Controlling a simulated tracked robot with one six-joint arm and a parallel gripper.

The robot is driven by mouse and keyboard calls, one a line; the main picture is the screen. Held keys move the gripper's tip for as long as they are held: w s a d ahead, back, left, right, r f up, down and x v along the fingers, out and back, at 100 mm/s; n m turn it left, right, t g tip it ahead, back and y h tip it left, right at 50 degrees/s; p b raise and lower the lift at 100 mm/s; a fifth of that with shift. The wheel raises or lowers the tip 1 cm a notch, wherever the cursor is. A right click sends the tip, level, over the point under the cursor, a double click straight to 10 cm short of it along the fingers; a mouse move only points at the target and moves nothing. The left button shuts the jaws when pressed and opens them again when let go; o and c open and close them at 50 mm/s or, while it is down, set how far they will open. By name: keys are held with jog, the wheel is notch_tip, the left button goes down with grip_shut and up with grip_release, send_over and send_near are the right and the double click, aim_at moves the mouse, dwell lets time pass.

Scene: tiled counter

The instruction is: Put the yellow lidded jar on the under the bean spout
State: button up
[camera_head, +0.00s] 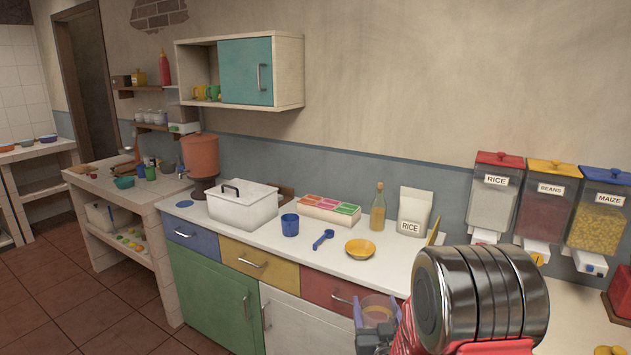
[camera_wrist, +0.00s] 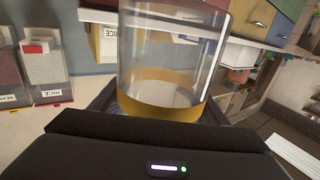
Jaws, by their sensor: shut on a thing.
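The yellow lidded jar is a clear, empty-looking cylinder (camera_wrist: 170,55) with a yellow band at the end nearer my gripper in the wrist view. It also shows in the head view (camera_head: 379,303), small and partly hidden by my arm. My gripper (camera_wrist: 165,108) is shut on the jar, in front of the counter's front edge in the head view (camera_head: 377,318). The bean dispenser (camera_head: 543,208) has a yellow lid and hangs on the wall between rice and maize. Its bean spout (camera_head: 537,251) is at its base, right of and beyond the jar. The area below the spout is largely hidden by my arm.
The rice dispenser (camera_head: 495,194) and maize dispenser (camera_head: 598,214) flank the beans. Some bare counter shows around the bowl.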

jog(key=shift+s+r, duration=0.45)
jog(key=shift+s, duration=0.4)
jog(key=shift+s+r, duration=0.4)
jog(key=shift+s, duration=0.45)
jog(key=shift+s+r, duration=0.45)
jog(key=shift+s, duration=0.4)
jog(key=s+f, duration=0.5)
jog(key=f, duration=0.1)
jog(key=shift+f, duration=0.15)
